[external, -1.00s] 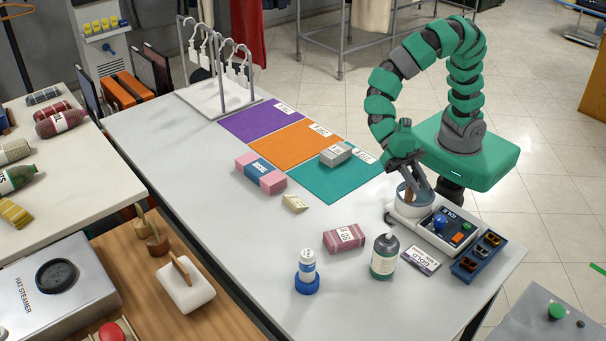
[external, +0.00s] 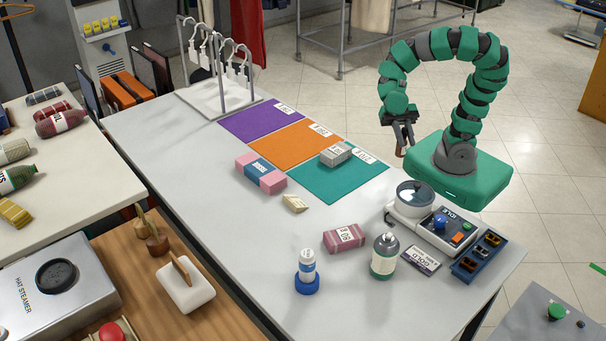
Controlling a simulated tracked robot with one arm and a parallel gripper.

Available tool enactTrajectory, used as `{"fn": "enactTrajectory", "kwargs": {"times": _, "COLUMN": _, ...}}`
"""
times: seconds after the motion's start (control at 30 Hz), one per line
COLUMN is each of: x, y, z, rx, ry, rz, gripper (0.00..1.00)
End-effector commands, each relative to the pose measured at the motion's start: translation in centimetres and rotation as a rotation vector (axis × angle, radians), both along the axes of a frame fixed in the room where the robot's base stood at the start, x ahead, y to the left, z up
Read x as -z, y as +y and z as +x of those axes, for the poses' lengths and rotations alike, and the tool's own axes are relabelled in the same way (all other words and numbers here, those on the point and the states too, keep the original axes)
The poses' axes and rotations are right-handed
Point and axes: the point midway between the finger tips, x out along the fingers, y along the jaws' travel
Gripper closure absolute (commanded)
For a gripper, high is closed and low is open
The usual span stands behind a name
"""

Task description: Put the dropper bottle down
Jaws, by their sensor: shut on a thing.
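My gripper (external: 403,138) is shut on a small brown thing (external: 402,151), which looks like the dropper bottle. The fingers hide much of it, so its shape and cap are hard to tell. It hangs in the air beyond the table's right edge, above and behind the grey device (external: 432,230). The device's round white cup (external: 415,194) is below it, apart from the gripper. The white table (external: 230,235) is below and to the left.
Purple (external: 262,120), orange (external: 285,148) and teal (external: 325,185) mats lie on the table; a grey block (external: 335,155) is on the teal one. The table's left middle is clear.

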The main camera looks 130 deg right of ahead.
Motion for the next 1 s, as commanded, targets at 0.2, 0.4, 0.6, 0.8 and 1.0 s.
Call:
{"fn": "enactTrajectory", "kwargs": {"times": 0.2, "x": 0.5, "y": -0.8, "z": -1.6, "rx": 0.045, "ry": -0.002, "rz": 0.000, "gripper": 1.00}}
{"fn": "enactTrajectory", "kwargs": {"times": 0.4, "x": 0.7, "y": -1.2, "z": -2.8, "rx": 0.077, "ry": -0.004, "rz": 0.006, "gripper": 1.00}}
{"fn": "enactTrajectory", "kwargs": {"times": 0.6, "x": 3.5, "y": -1.1, "z": -2.7, "rx": 0.073, "ry": 0.000, "rz": 0.011, "gripper": 1.00}}
{"fn": "enactTrajectory", "kwargs": {"times": 0.8, "x": 6.4, "y": -1.1, "z": -2.7, "rx": 0.074, "ry": -0.001, "rz": 0.013, "gripper": 1.00}}
{"fn": "enactTrajectory", "kwargs": {"times": 1.0, "x": 9.1, "y": -1.2, "z": -2.6, "rx": 0.073, "ry": -0.001, "rz": 0.012, "gripper": 1.00}}
